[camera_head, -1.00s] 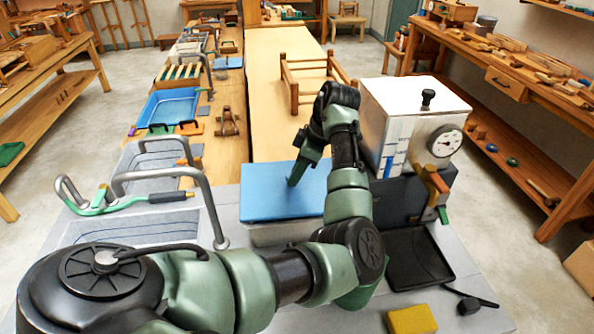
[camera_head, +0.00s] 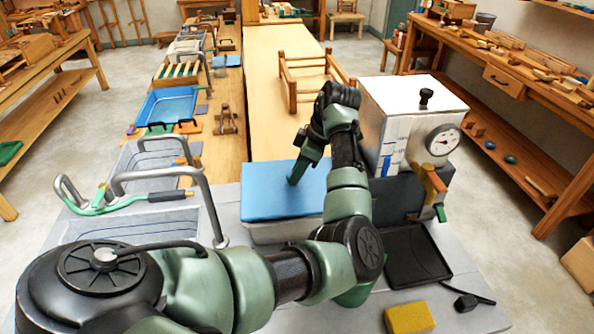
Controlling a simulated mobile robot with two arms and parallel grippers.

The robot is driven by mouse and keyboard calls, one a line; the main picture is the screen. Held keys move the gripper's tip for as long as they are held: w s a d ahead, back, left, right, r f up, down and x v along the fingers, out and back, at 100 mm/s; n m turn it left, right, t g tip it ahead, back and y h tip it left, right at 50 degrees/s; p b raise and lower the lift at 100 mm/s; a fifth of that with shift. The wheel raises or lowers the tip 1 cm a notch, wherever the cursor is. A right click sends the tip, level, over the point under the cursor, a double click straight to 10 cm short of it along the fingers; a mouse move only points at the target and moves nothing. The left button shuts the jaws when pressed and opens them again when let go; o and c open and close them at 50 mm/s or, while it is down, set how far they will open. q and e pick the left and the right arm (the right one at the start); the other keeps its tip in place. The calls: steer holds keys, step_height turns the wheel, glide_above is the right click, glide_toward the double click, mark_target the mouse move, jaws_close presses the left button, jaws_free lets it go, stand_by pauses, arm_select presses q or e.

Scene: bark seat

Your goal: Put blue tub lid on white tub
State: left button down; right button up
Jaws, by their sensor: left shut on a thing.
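The blue tub lid (camera_head: 265,195) is a flat blue rectangle on the grey worktop area in the middle. It lies level over the white tub (camera_head: 285,232), whose pale side shows just below the lid's front edge. I cannot tell whether the lid is fully seated or a little above the rim. My left gripper (camera_head: 293,179) comes down onto the lid's top near its right part and is shut on it; the exact grip is partly hidden by the fingers and wrist. My left forearm covers the lid's right edge and the tub's right side. My right gripper is not in view.
A white box with a gauge (camera_head: 405,120) stands close right of my left wrist. A black tray (camera_head: 415,255) and yellow sponge (camera_head: 410,318) lie at front right. A sink with curved grey taps (camera_head: 150,178) is on the left. A wooden rack (camera_head: 310,75) stands behind.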

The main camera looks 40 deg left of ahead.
arm_select(q)
steer(key=shift+f, duration=0.25)
steer(key=c, duration=0.7)
jaws_free()
step_height(320, 180, up, 7)
steer(key=p, duration=0.7)
steer(key=shift+r, duration=0.1)
stand_by(0.4)
